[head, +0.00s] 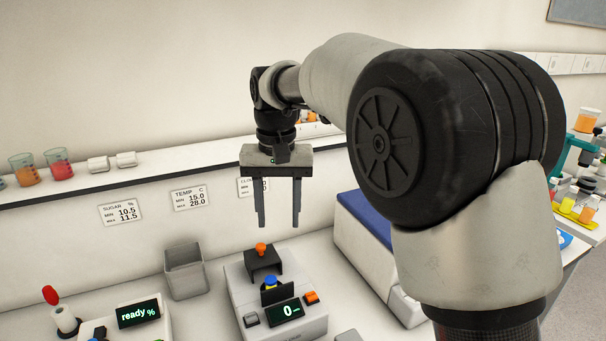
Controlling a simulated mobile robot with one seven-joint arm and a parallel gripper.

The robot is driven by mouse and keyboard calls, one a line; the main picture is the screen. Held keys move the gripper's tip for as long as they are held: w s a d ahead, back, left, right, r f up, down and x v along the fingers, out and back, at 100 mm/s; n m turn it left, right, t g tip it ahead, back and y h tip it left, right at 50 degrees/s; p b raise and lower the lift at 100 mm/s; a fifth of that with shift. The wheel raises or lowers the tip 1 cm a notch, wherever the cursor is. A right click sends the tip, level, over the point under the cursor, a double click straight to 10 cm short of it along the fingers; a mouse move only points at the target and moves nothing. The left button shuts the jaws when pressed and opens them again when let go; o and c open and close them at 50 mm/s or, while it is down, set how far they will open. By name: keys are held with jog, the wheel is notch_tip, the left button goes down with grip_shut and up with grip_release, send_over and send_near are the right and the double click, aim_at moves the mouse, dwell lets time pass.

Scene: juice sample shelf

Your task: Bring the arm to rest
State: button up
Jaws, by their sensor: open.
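My gripper (277,215) hangs with its fingers pointing down, in the middle of the head view. The two fingers are apart with nothing between them. It is above and behind a grey device with a lit display (289,312), clear of it as far as I can tell. My arm reaches in from the right and hides part of the bench and shelf behind it.
A grey bin (184,270) stands left of the device. A shelf (75,190) holds beakers (58,165). A blue-topped white box (367,225) stands to the right, partly behind my arm. Sample containers (577,205) crowd the far right.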

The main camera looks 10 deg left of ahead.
jog(key=s+d+r+m+t+p, duration=0.1)
jog(key=s+d+r, duration=0.35)
jog(key=d, duration=0.35)
jog(key=s+d+r+t, duration=0.1)
jog(key=s+d+r, duration=0.3)
jog(key=d, duration=0.5)
jog(key=s+d+f+t, duration=0.1)
jog(key=s+d+f, duration=0.1)
jog(key=s+d, duration=0.2)
jog(key=s+d+f+t+p, duration=0.1)
jog(key=s+d+f+t, duration=0.1)
jog(key=s+d, duration=0.3)
jog(key=s, duration=0.4)
jog(key=shift+s+d+f+m, duration=0.2)
jog(key=shift+s+f+m, duration=0.1)
jog(key=shift+s+m, duration=0.1)
